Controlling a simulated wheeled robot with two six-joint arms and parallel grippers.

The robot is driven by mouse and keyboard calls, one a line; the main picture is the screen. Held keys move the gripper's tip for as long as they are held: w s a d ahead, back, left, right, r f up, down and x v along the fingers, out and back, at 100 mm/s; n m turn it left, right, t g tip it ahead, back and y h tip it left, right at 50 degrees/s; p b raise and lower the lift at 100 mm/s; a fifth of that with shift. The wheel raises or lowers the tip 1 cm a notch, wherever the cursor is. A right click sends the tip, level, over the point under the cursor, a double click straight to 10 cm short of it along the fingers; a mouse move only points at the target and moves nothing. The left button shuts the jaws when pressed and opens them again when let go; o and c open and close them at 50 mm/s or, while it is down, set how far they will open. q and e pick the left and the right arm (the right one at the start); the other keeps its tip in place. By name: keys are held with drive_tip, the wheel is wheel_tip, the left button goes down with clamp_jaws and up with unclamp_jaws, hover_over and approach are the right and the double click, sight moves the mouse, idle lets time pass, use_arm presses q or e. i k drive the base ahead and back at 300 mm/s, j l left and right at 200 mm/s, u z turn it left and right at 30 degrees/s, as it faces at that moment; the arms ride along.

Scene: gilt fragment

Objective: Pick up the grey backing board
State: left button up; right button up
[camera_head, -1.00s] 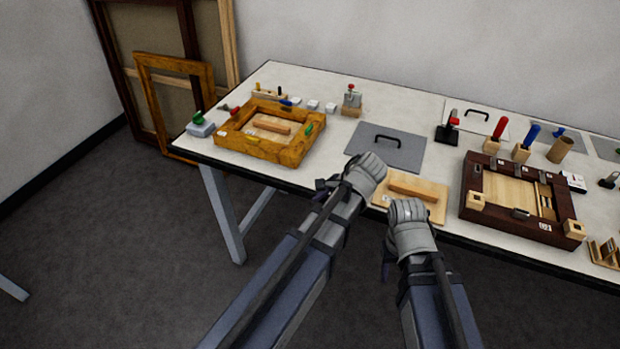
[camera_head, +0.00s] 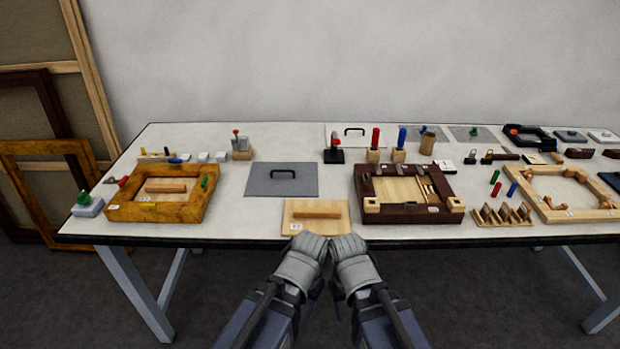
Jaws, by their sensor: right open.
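The grey backing board (camera_head: 282,186) lies flat on the white table, left of centre, with a black bar handle (camera_head: 283,173) on top. Nothing holds it. My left gripper (camera_head: 305,247) and my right gripper (camera_head: 348,246) are side by side at the table's front edge, below and to the right of the board and apart from it. My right gripper is open and holds nothing that I can see. The fingers of my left gripper are turned away, so its state does not show.
A pale wooden board (camera_head: 325,226) with a wooden bar lies between my grippers and the grey board. A gilt frame (camera_head: 122,213) lies to the left, a dark frame (camera_head: 399,215) to the right. Bare table (camera_head: 235,185) shows left of the grey board.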

sight(265, 178)
drive_tip(key=j+z, duration=0.35)
drive_tip(key=i+j+z, duration=0.1)
drive_tip(key=z, duration=0.3)
drive_tip(key=j+z, duration=0.35)
drive_tip(key=k+j+z, duration=0.1)
drive_tip(key=j, duration=0.35)
drive_tip(key=j+z, duration=0.1)
drive_tip(key=j, duration=0.35)
drive_tip(key=k+j+z, duration=0.1)
drive_tip(key=j, duration=0.3)
drive_tip(key=k+j+z, duration=0.1)
drive_tip(key=j, duration=0.3)
drive_tip(key=k, duration=0.1)
